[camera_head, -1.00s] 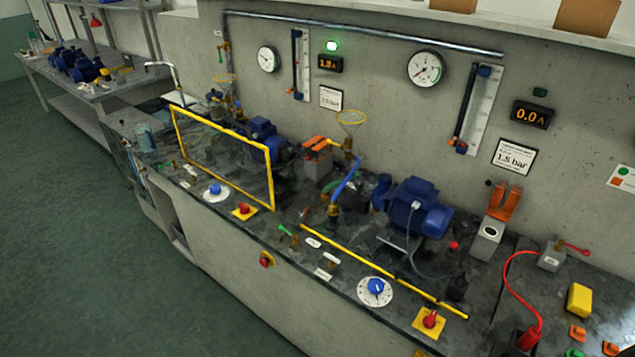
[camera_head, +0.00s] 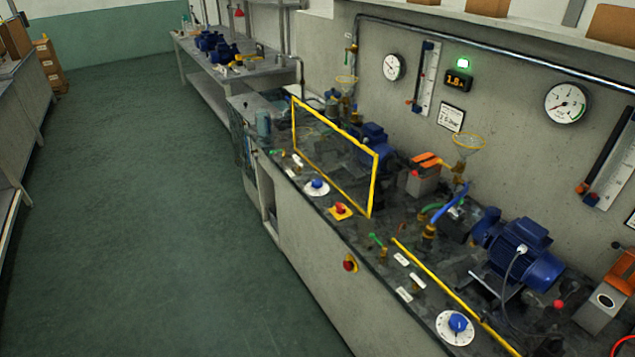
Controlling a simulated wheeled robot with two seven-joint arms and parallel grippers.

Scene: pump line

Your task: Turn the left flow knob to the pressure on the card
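The left flow knob (camera_head: 317,184) is blue on a white dial plate, on the bench front edge before the left pump (camera_head: 373,145). A second blue knob (camera_head: 458,323) on a white dial sits at the lower right. The left pressure gauge (camera_head: 394,67) is round and white on the wall. Neither of my grippers is in view.
A yellow-framed guard (camera_head: 374,185) stands in front of the left pump. A red switch on a yellow plate (camera_head: 341,210) is beside the left knob. A red stop button (camera_head: 349,264) sits on the bench front. The green floor (camera_head: 160,220) to the left is clear.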

